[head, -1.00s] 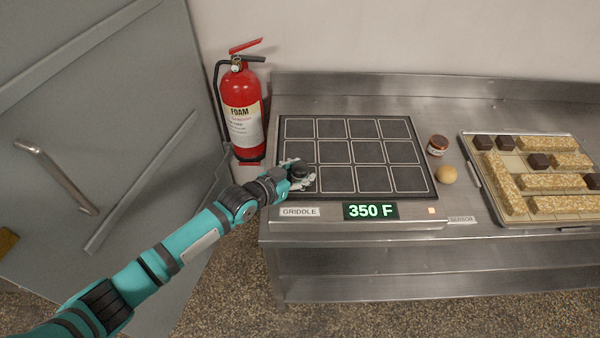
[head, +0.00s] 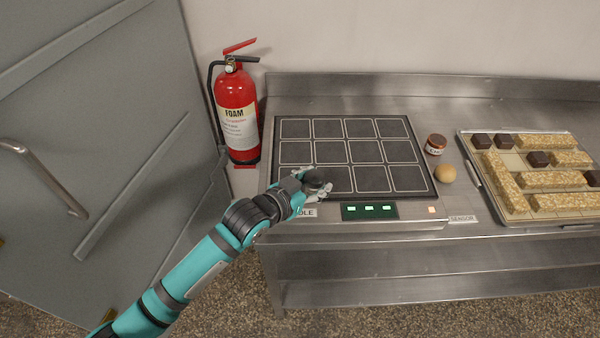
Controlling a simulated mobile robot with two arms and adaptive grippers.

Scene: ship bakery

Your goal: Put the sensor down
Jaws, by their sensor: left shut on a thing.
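My left gripper (head: 322,188) is over the front left of the black griddle (head: 345,128). It is shut on a small dark round thing, the sensor (head: 316,179), and holds it near the griddle's front edge. Whether the sensor touches the griddle is hard to tell. A label reading SENSOR (head: 462,219) is on the counter's front edge, right of the griddle. My right gripper is not in view.
On the steel counter (head: 480,100), a small jar (head: 435,145) and a round tan bun (head: 447,174) stand right of the griddle. A tray (head: 468,150) of bars and dark cubes is at the right. A red fire extinguisher (head: 237,105) stands at the left.

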